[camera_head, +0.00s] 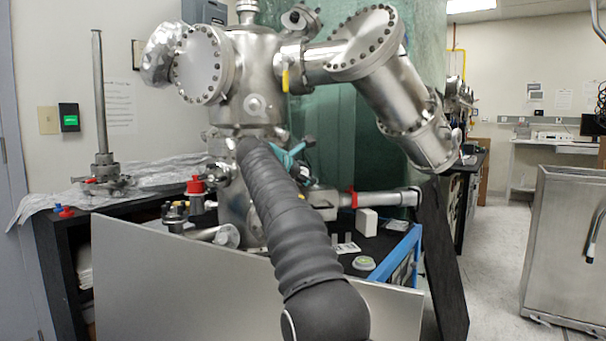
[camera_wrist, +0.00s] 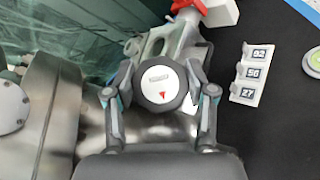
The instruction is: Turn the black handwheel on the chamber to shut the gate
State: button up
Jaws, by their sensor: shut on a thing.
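The handwheel (camera_wrist: 160,84) is in the middle of the wrist view. It has a dark rim and a pale round face with a small label and a red triangle that points down in the picture. My gripper (camera_wrist: 160,80) has one finger on each side of the wheel and is shut on its rim. The steel chamber (camera_head: 251,75) stands at the centre of the head view. There my arm hides the handwheel, and only a teal part of my gripper (camera_head: 290,157) shows beside the arm. The gate itself is not visible.
A white block with number tags (camera_wrist: 250,74) lies right of the wheel on the black bench top. A green-and-white round item (camera_head: 364,263) lies nearby. A red clamp (camera_head: 353,197) sits on the side pipe. A large steel cylinder (camera_head: 408,98) slants down at the right.

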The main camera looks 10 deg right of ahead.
jog(key=shift+m+g, duration=0.3)
dwell(0.4)
jog(key=o, duration=1.2)
jog(key=shift+c, duration=0.2)
jog(key=v, duration=1.2)
jog(key=shift+f, duration=0.1)
